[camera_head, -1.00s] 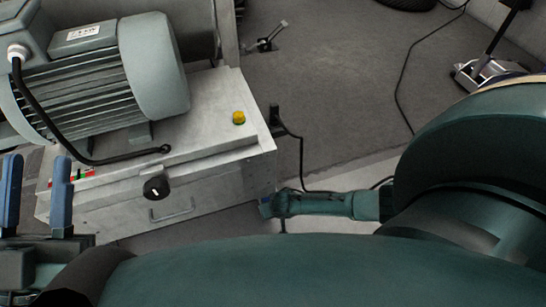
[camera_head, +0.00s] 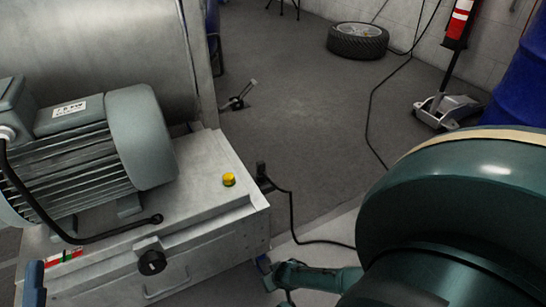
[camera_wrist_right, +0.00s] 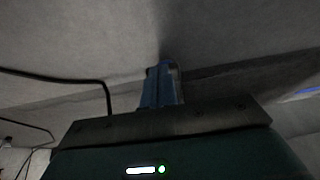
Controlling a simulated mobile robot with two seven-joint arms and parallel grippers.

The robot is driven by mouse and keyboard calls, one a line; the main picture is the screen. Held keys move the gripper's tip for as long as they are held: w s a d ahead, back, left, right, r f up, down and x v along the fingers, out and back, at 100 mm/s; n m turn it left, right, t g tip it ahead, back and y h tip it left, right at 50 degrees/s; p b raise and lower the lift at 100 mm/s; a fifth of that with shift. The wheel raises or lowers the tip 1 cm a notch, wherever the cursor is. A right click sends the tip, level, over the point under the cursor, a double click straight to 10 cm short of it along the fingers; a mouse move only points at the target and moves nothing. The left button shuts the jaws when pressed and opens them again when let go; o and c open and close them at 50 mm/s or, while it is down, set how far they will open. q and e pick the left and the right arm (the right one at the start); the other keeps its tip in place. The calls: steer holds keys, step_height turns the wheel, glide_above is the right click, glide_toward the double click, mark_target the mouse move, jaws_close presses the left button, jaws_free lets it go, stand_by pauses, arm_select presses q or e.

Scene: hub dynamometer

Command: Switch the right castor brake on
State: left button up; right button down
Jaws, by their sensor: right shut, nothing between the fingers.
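The castor brake cannot be made out in either view. The grey machine cabinet (camera_head: 204,236) stands at the left in the head view, and its lower right corner is near the floor. My right gripper (camera_head: 268,264) is low beside that corner, partly hidden by my own arm. In the right wrist view its blue fingers (camera_wrist_right: 163,84) are shut with nothing between them, against a dim grey background. Whether they touch anything is unclear. Of my left gripper, one blue finger (camera_head: 35,284) shows at the lower left edge, with no second finger beside it.
A motor (camera_head: 90,155) and a yellow button (camera_head: 229,180) are on the cabinet top; a black knob (camera_head: 151,262) is on its front. A black cable (camera_head: 292,215) runs down near the right gripper.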

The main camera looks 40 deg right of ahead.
arm_select(q)
steer(key=shift+r+m, duration=0.3)
steer(key=shift+r, duration=0.05)
arm_select(e)
steer(key=shift+f, duration=0.2)
